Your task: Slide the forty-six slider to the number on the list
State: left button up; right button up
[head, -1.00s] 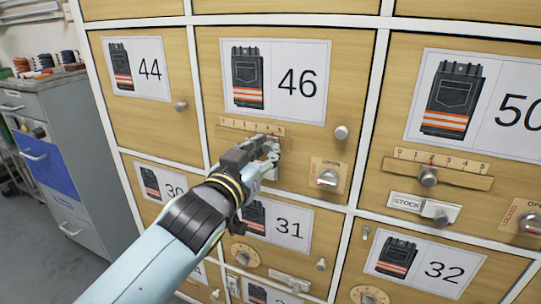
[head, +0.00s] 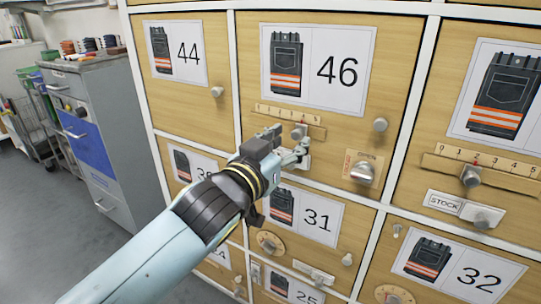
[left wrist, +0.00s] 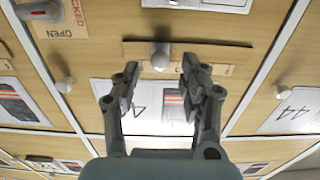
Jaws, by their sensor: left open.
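The door marked 46 (head: 250,150) carries a picture label (head: 318,68) showing dark trousers with orange bands. Below the label is the slider scale (head: 275,111), with a red mark right of its middle. Its grey slider knob (head: 299,131) is also right of the middle; the digits are too small to read surely. My left gripper (head: 286,146) is open just below the knob. In the left wrist view, the upside-down knob (left wrist: 160,58) lies just beyond and between the open fingertips (left wrist: 160,76), apparently untouched. The list is not visible. My right gripper is not in view.
Door 46 also has a round knob (head: 380,125) and an open/locked latch (head: 363,170). Door 50's slider (head: 471,176) and stock plate (head: 446,205) are at right. A grey cabinet (head: 95,130) stands at left. My left forearm covers part of the lower doors.

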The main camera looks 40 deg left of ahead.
pick_arm(q)
jog(key=s, duration=1)
jog(key=shift+d, duration=0.4)
notch_tip(320, 180, down, 17)
jog(key=g, duration=0.4)
jog(key=s+a+f+g, duration=0.15)
jog(key=s+f, duration=0.25)
jog(key=f, duration=0.6)
jog(key=s+a+f+g, duration=0.1)
jog(key=s+f+g, duration=0.3)
jog(key=f, duration=0.5)
jog(key=s+a+f+g, duration=0.1)
jog(key=s+f, duration=0.4)
jog(key=s, duration=0.5)
jog(key=s+f+g, duration=0.4)
jog(key=s+f, duration=0.2)
jog(key=s, duration=0.5)
jog(key=s+a+f+m+g, duration=0.1)
jog(key=s+f+g, duration=0.2)
jog(key=s+f, duration=0.3)
jog(key=s, duration=0.5)
jog(key=shift+s+a, duration=0.15)
jog(key=shift+a, duration=0.15)
